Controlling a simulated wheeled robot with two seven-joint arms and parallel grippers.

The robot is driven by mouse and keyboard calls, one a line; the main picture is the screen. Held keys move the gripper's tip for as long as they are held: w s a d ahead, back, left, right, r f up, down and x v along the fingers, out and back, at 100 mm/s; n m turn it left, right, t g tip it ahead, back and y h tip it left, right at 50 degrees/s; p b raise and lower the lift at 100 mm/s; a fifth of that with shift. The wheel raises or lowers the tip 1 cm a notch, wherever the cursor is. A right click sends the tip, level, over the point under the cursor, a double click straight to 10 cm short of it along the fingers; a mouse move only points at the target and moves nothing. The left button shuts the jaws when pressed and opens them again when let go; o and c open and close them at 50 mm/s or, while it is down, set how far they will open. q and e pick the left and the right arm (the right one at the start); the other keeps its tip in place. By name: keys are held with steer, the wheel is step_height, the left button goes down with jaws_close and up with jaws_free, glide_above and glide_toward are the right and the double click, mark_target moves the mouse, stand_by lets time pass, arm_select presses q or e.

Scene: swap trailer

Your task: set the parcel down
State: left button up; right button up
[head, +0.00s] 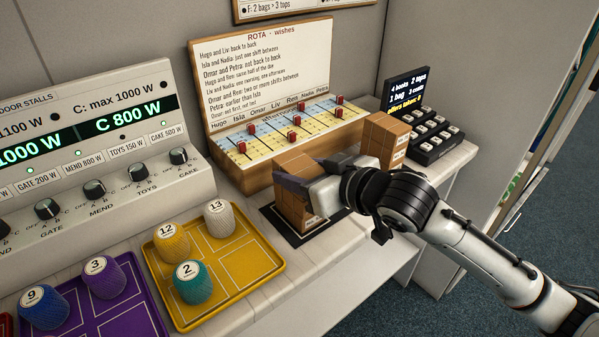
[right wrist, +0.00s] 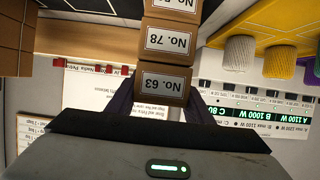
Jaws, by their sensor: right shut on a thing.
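My right gripper (head: 308,180) is shut on the cardboard parcel labelled No. 63 (right wrist: 165,86). In the right wrist view, which is upside down, the parcel is between the dark fingers. Parcel No. 78 (right wrist: 167,42) is directly under it, with another parcel (right wrist: 172,5) below that, its number cut off. They line up as a stack; I cannot tell whether No. 63 rests on No. 78 or is just above it. In the head view the stack (head: 294,205) stands on a black mat with a white outline (head: 312,236). My left gripper is not in view.
A second cardboard stack (head: 383,138) stands close behind, beside the black keypad (head: 428,135). The rota board (head: 262,80) with red pegs is behind the mat. A yellow tray (head: 243,282) with several yarn spools and a purple tray (head: 135,315) lie left.

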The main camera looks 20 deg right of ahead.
steer(key=o, duration=1.1)
steer(key=shift+f, duration=0.1)
steer(key=shift+s+r, duration=0.1)
steer(key=shift+r, duration=0.15)
steer(key=shift+p+v, duration=2.5)
steer(key=shift+v, duration=3.4)
steer(key=shift+f, duration=0.1)
